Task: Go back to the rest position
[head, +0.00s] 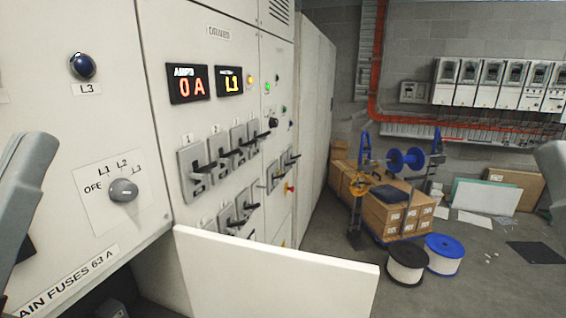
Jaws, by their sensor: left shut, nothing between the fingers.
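My left arm shows as a grey link at the left edge, in front of the cabinet. A small dark grey shape at the bottom edge, by the dark opening under the fuse label, appears to be the tip of my left gripper (112,309). It is shut and empty, and most of it is out of frame. My right arm shows only as a grey link at the right edge; its gripper is out of view. The pale cabinet (110,55) carries a rotary selector (123,190) and a blue lamp (82,66) marked L3.
A white hinged panel (280,280) stands out from the cabinet at bottom centre. Displays (188,84) read 0 A and L1 above several black-handled switches (197,170). Cartons (390,212) and cable reels (406,265) stand beyond.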

